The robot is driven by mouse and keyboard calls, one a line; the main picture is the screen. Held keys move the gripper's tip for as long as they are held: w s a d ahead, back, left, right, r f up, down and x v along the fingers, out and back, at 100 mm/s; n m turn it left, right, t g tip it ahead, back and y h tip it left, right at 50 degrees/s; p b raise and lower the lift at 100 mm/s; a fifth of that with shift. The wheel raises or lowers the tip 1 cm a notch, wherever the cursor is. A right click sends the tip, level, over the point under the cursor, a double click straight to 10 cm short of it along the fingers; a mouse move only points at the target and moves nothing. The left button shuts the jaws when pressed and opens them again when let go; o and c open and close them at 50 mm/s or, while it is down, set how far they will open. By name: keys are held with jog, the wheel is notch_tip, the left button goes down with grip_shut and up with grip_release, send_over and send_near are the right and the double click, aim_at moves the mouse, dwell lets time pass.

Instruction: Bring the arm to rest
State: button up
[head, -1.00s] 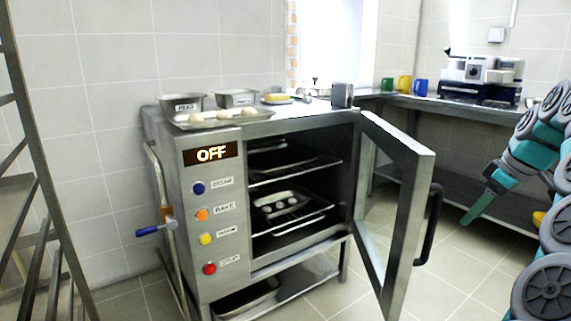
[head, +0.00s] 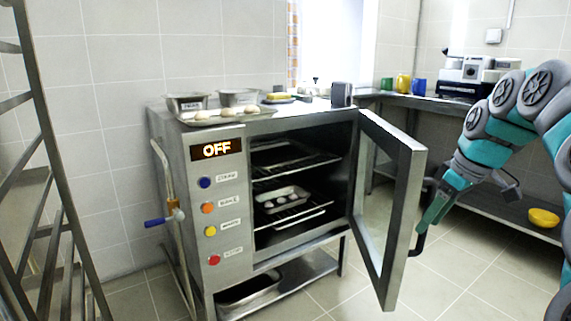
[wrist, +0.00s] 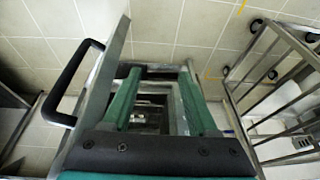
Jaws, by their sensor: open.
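My gripper (head: 428,222) is at the right in the head view, pointing down and left, beside the open oven door (head: 391,205). It overlaps the door's black handle (head: 424,205) in the picture. In the wrist view my gripper (wrist: 160,80) shows two green fingers spread apart with nothing held between them. The black handle (wrist: 62,85) stands to the left of the fingers there, apart from them. My arm is bent, with its upper links raised at the right of the head view.
The oven (head: 220,210) reads OFF; a tray of pale pieces (head: 282,200) is inside. Pans and a tray (head: 222,117) stand on top. A metal rack (head: 35,170) is at left. A yellow bowl (head: 543,217) sits on the low shelf at right. Floor before the oven is clear.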

jog(key=s+a+f+g, duration=0.1)
jog(key=s+a+f, duration=0.1)
jog(key=s+a, duration=0.55)
jog(key=s+a+f+m+g+h, duration=0.1)
jog(key=s+a+f+m+g, duration=0.1)
jog(key=s+f, duration=0.6)
jog(key=s+a+f+m+g+h, duration=0.1)
jog(key=s+a+f+m, duration=0.3)
jog(key=s+f, duration=0.5)
jog(key=s+a, duration=0.1)
jog(key=s, duration=0.7)
jog(key=shift+s+a+m+g+h, duration=0.15)
jog(key=shift+a+m+g+h, duration=0.05)
jog(key=shift+m+g+h, duration=0.2)
